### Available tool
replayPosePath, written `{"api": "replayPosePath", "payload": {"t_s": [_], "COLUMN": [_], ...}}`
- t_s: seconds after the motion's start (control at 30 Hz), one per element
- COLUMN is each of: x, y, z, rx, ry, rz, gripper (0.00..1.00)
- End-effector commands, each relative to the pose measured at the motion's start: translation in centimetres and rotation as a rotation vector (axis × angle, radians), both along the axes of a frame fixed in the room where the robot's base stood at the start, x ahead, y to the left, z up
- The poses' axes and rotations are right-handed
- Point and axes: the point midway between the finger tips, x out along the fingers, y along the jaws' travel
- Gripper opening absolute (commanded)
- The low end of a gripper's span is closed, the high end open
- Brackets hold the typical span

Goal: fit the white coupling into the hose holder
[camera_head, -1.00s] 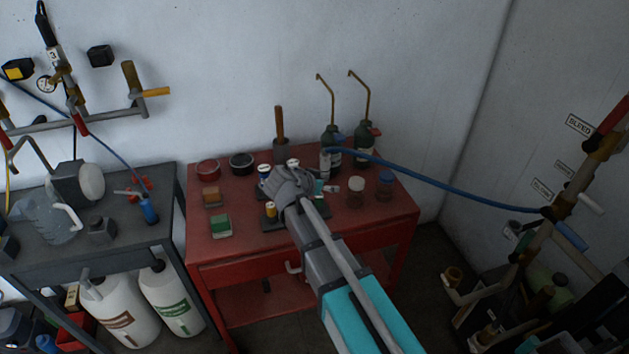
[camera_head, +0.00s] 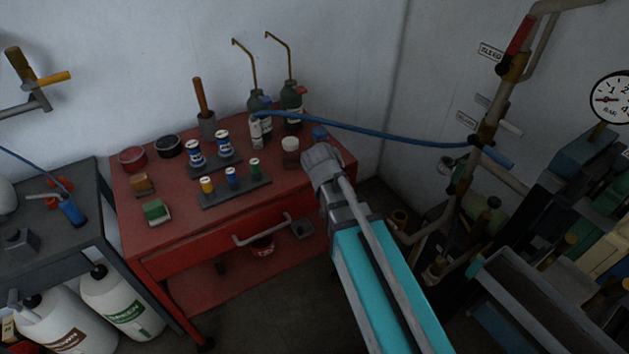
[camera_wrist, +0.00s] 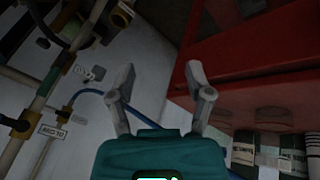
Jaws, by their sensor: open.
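My gripper (camera_head: 320,160) is at the right end of the red cabinet; its fingertips are hidden in the head view. In the wrist view my gripper (camera_wrist: 160,76) has its fingers spread, with nothing between them. I cannot pick out the white coupling with certainty. A blue hose (camera_head: 375,130) runs from the right-hand pipework to the back of the cabinet, and it also shows in the wrist view (camera_wrist: 88,91). A small pale fitting (camera_head: 447,168) is on the right wall, also in the wrist view (camera_wrist: 96,72). I cannot tell whether it is the hose holder.
The red cabinet top (camera_head: 190,240) holds a rack (camera_head: 235,192) of small cylinders, striped cans (camera_head: 196,153), jars and oil cans (camera_head: 291,105). Pipework (camera_head: 485,130) and a pressure gauge (camera_head: 611,99) stand at right. A grey bench (camera_head: 80,235) is at left.

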Motion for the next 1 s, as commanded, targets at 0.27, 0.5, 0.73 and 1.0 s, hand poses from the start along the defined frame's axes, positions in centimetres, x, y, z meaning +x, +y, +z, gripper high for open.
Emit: {"api": "replayPosePath", "payload": {"t_s": [0.27,0.5,0.73,1.0], "x": [-4.4,-7.4,-8.5,-8.6], "y": [-6.2,-9.3,-10.3,-10.4], "z": [-3.5,-5.0,-5.5,-5.4], "rx": [0.147,0.276,0.335,0.341], "ry": [0.174,0.255,0.278,0.28], "rz": [0.069,0.146,0.186,0.191], "gripper": [0.66,0.66,0.66,0.66]}}
